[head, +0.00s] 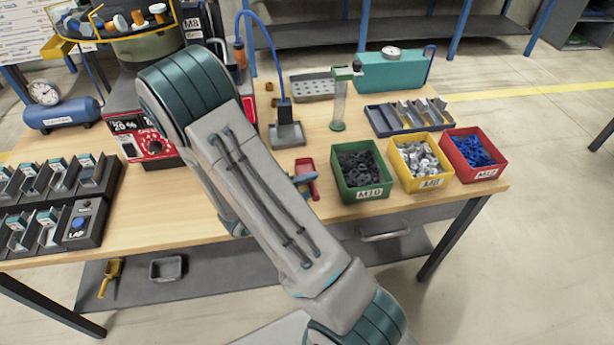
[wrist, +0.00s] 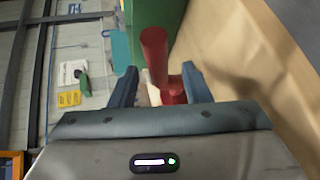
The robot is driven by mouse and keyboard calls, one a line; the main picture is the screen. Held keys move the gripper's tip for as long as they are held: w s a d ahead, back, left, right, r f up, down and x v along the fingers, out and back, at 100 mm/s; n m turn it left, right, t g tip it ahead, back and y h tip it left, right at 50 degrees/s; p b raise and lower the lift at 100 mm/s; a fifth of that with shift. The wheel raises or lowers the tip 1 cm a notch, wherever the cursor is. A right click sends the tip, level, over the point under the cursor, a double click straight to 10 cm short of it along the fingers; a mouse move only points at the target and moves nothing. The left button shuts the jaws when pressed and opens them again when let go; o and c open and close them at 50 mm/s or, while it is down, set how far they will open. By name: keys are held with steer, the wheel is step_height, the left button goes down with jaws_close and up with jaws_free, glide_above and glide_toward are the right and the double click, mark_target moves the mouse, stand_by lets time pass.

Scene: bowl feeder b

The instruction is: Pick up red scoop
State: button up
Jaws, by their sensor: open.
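The red scoop (head: 306,164) is at the middle of the workbench, just left of the green bin, partly hidden by my arm and a finger. In the wrist view the red scoop (wrist: 155,50) shows as a thick round red bar with a smaller red part below it. My gripper (wrist: 160,82) is open, with one blue-grey finger on each side of the scoop's lower red part. I cannot tell whether either finger touches it. In the head view a finger of my gripper (head: 303,179) shows over the scoop; the rest is behind my arm.
The green bin (head: 348,192) stands close on the scoop's right, with the yellow bin (head: 435,185) and red bin (head: 488,174) beyond it. A small grey stand (head: 286,139) with a blue hose is behind the scoop.

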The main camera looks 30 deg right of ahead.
mark_target(311, 183)
steer(key=x, duration=0.3)
steer(key=shift+d+f, duration=0.1)
steer(key=shift+d, duration=0.1)
jaws_close()
steer(key=shift+r, duration=0.5)
step_height(311, 183, up, 3)
steer(key=shift+w+r+p, duration=0.1)
steer(key=shift+p, duration=0.25)
steer(key=s+d+r+p, duration=0.2)
steer(key=s+r+p, duration=0.1)
steer(key=s, duration=0.1)
steer(key=shift+s+r, duration=0.25)
steer(key=shift+r, duration=0.05)
